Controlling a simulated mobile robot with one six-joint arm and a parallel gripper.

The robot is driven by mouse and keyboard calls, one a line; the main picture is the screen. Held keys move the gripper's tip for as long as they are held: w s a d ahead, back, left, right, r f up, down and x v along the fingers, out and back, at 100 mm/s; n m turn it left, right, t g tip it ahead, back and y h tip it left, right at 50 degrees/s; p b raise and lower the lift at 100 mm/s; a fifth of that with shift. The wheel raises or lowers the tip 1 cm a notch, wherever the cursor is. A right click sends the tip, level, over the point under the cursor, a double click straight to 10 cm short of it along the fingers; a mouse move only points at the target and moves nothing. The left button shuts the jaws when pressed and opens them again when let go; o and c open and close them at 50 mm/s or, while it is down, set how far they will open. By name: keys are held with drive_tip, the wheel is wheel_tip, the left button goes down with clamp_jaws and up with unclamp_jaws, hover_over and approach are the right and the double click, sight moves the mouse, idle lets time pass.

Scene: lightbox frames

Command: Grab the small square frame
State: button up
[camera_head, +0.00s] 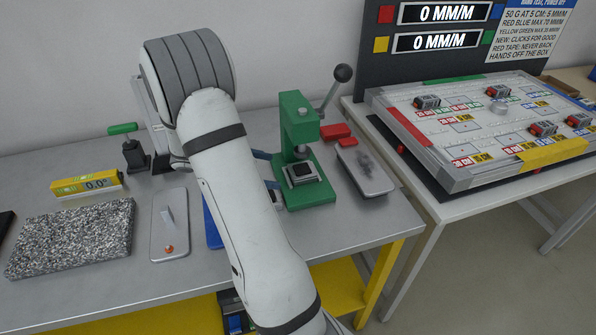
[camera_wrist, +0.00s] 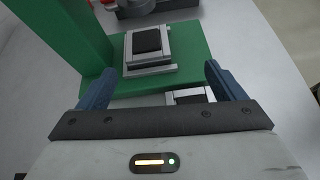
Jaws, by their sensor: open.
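A small square frame (camera_wrist: 150,48), silver with a black centre, sits on the green base of the press, also seen in the head view (camera_head: 302,173). A second, similar silver and black piece (camera_wrist: 188,96) lies nearer my gripper, beside the green base; its near part is hidden by my gripper body. My gripper (camera_wrist: 160,72) is open, with blue fingers spread wide and nothing held between them. In the head view, my gripper (camera_head: 271,170) points at the left side of the press, and my arm hides part of the bench there.
The green press (camera_head: 298,120) rises with a black-knobbed lever. A grey tray (camera_head: 366,172) and red blocks (camera_head: 336,132) stand to its right. A granite slab (camera_head: 70,238), a yellow level (camera_head: 87,185) and a grey plate (camera_head: 169,225) lie left of my arm.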

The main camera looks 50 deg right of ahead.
sight(295, 169)
drive_tip(key=shift+w+d+f+n+h, duration=0.2)
drive_tip(key=shift+d+f, duration=0.05)
drive_tip(key=shift+d, duration=0.15)
drive_tip(key=shift+w+d+f+n+h, duration=0.2)
drive_tip(key=shift+d, duration=0.2)
drive_tip(key=shift+d+f, duration=0.15)
drive_tip(key=shift+d, duration=0.1)
drive_tip(key=p+x, duration=0.1)
drive_tip(key=x, duration=0.6)
drive_tip(key=shift+d, duration=0.2)
drive_tip(key=shift+c, duration=0.6)
drive_tip(key=c, duration=1.1)
